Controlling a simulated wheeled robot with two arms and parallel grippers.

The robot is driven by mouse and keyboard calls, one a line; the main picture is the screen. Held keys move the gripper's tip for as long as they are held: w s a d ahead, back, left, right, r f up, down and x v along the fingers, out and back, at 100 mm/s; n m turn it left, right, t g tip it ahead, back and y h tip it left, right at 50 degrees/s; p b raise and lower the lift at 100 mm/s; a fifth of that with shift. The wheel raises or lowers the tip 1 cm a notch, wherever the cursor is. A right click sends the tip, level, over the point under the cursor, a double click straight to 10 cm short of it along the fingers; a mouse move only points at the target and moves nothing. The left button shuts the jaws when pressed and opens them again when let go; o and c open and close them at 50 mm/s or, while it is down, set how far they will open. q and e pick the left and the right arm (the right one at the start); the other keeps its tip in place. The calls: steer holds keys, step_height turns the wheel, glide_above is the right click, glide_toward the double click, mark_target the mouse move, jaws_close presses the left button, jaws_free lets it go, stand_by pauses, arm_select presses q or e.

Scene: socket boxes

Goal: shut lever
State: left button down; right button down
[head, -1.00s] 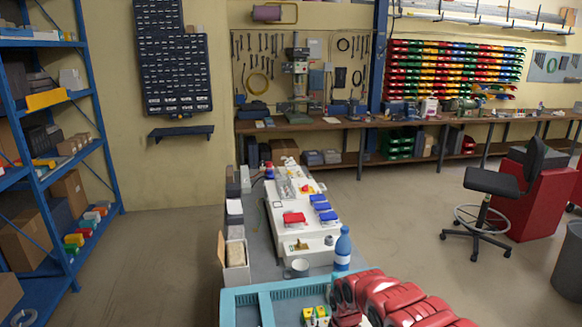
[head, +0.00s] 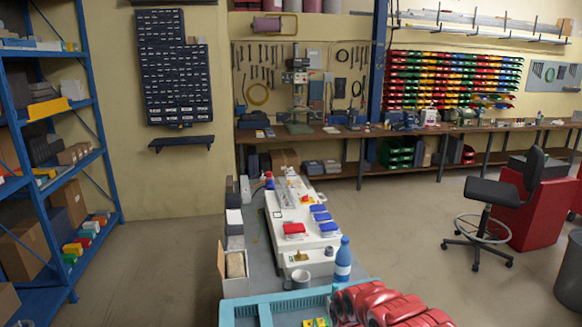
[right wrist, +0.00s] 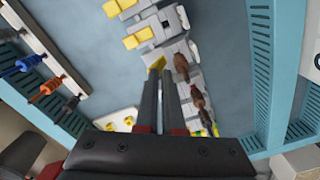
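My right gripper (right wrist: 161,78) shows in the right wrist view, with two dark fingers close together and only a thin gap between them. Its tips are at a grey block (right wrist: 172,50) with a yellow lever (right wrist: 157,64) right by the left tip; whether they touch is unclear. More yellow levers (right wrist: 138,38) stick out to the left, further up the row. Brown parts (right wrist: 181,68) lie right of the fingers. In the head view, yellow pieces (head: 314,322) show at the bottom edge, beside my red right arm. My left gripper is out of view.
A teal tray (head: 275,300) with slotted walls surrounds the pieces; its wall also shows in the right wrist view (right wrist: 262,70). A rail with blue, orange and dark parts (right wrist: 48,88) is at left. A blue bottle (head: 343,260) and a cup (head: 301,279) stand behind the tray.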

steer(key=shift+s+a+f, duration=0.25)
steer(key=shift+s+f, duration=0.4)
steer(key=shift+s, duration=0.05)
steer(key=shift+d+f+b, duration=0.1)
steer(key=shift+f+b, duration=0.2)
steer(key=shift+w+f, duration=0.1)
steer(key=shift+w, duration=0.25)
steer(key=shift+w+d+f+b, duration=0.2)
steer(key=shift+d+f+b, duration=0.1)
steer(key=shift+b, duration=0.15)
step_height(320, 180, up, 7)
steer(key=p, duration=0.6)
steer(key=shift+w+r, duration=0.1)
steer(key=shift+r, duration=0.1)
steer(key=shift+f, duration=0.1)
